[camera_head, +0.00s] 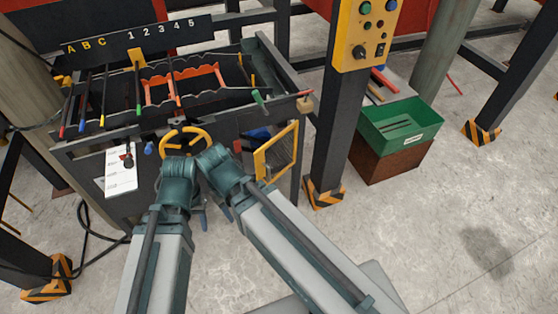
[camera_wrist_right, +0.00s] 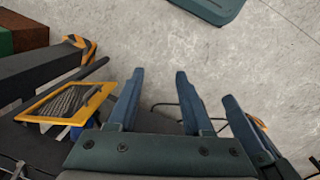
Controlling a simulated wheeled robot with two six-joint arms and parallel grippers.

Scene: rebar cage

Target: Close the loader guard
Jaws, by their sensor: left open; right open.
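The loader guard appears to be the yellow-framed mesh panel (camera_head: 277,152) at the right front of the dark rack, swung out at an angle from it. It also shows at the left of the right wrist view (camera_wrist_right: 68,102). My left gripper (camera_head: 201,210) is low in front of the rack, left of the guard, mostly hidden by the wrists. My right gripper (camera_wrist_right: 160,88) is open, its blue fingers apart with nothing between them. The guard is to the left of these fingers in the wrist view, and I see no contact. Both wrists are close together.
The rack (camera_head: 255,82) holds coloured rods and orange stirrups. Yellow curved pieces (camera_head: 185,140) stand just beyond my wrists. A dark post with a yellow control box (camera_head: 362,35) rises right of the guard. A green bin (camera_head: 400,124) is beyond it. The floor at right is clear.

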